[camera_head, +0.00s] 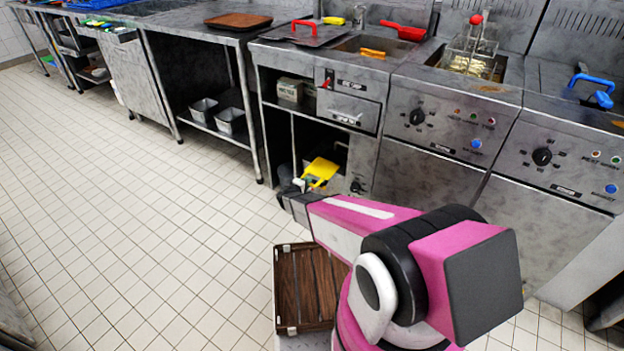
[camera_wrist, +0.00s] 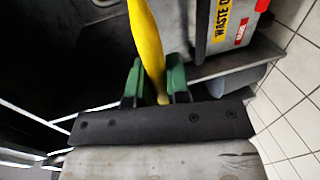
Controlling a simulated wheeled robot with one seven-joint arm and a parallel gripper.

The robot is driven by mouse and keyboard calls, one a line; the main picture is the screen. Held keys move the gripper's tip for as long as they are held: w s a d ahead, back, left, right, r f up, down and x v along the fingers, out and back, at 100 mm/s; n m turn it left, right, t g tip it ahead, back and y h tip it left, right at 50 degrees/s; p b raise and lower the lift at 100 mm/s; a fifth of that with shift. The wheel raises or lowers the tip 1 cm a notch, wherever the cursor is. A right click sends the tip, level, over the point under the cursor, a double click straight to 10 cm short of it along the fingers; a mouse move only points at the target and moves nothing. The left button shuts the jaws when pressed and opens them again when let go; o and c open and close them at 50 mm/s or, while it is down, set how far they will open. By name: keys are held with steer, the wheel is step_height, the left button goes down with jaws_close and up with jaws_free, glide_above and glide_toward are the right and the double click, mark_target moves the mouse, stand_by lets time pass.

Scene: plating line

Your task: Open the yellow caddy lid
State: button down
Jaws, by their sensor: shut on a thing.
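In the head view a yellow piece, which looks like the yellow caddy lid (camera_head: 322,170), shows at the opening of the low cabinet, tilted. My gripper (camera_head: 299,186) is right at its near left side, partly hidden by my arm. In the wrist view my gripper (camera_wrist: 156,88) has its green fingers on both sides of a narrow yellow part (camera_wrist: 147,42), seen nearly edge-on, and is shut on it. The caddy body is not clearly seen, and I cannot tell how far the lid is raised.
A grey surface with a yellow waste label (camera_wrist: 222,27) is close at the right in the wrist view. The cabinet interior is dark. Two metal pans (camera_head: 230,120) sit on a lower shelf to the left. The tiled floor (camera_head: 130,220) at left is clear.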

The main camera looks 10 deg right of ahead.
steer(key=shift+a, duration=0.1)
steer(key=c, duration=1.1)
jaws_free()
steer(key=v, duration=1.1)
